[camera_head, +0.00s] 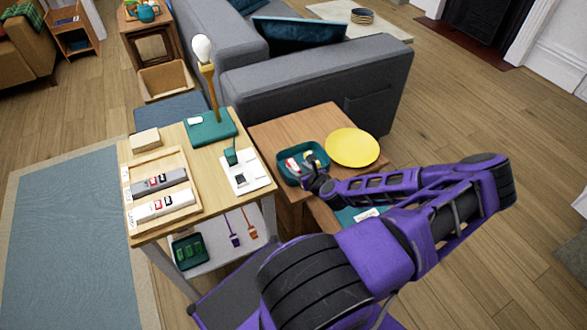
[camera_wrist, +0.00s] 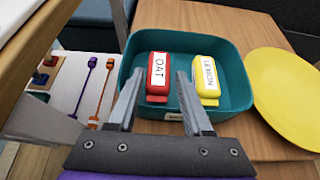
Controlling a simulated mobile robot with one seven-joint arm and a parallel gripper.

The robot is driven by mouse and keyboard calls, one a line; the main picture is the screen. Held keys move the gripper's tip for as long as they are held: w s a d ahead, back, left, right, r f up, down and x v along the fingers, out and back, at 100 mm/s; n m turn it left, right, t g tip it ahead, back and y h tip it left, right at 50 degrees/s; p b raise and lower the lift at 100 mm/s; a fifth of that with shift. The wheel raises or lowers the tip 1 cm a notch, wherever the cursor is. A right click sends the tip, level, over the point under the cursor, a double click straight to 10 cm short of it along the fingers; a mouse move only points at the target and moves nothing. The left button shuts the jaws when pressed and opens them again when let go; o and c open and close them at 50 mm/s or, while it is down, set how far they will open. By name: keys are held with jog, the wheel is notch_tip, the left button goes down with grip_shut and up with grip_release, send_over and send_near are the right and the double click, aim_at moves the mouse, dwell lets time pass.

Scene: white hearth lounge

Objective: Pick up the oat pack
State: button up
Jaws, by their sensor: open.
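The oat pack (camera_wrist: 158,75) is red with a white label reading OAT. It lies in a teal tray (camera_wrist: 237,70) on a wooden side table, and it also shows small and red in the head view (camera_head: 292,165). A yellow pack (camera_wrist: 206,80) with a white label lies to its right in the same tray. My gripper (camera_wrist: 157,80) is open and empty, with its fingers reaching over the tray's near rim in the wrist view. The left fingertip is left of the oat pack and the right one appears between the two packs. In the head view my gripper (camera_head: 310,179) partly covers the tray.
A yellow plate (camera_head: 352,147) sits right of the tray on the wooden table (camera_head: 270,127). A higher workbench (camera_head: 222,202) with a lamp (camera_head: 206,70) and a wooden tray stands to the left. A grey sofa (camera_head: 320,90) is behind.

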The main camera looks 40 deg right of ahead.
aim_at(294, 165)
jog(key=shift+b+x, duration=0.35)
jog(key=shift+x, duration=2.3)
grip_shut()
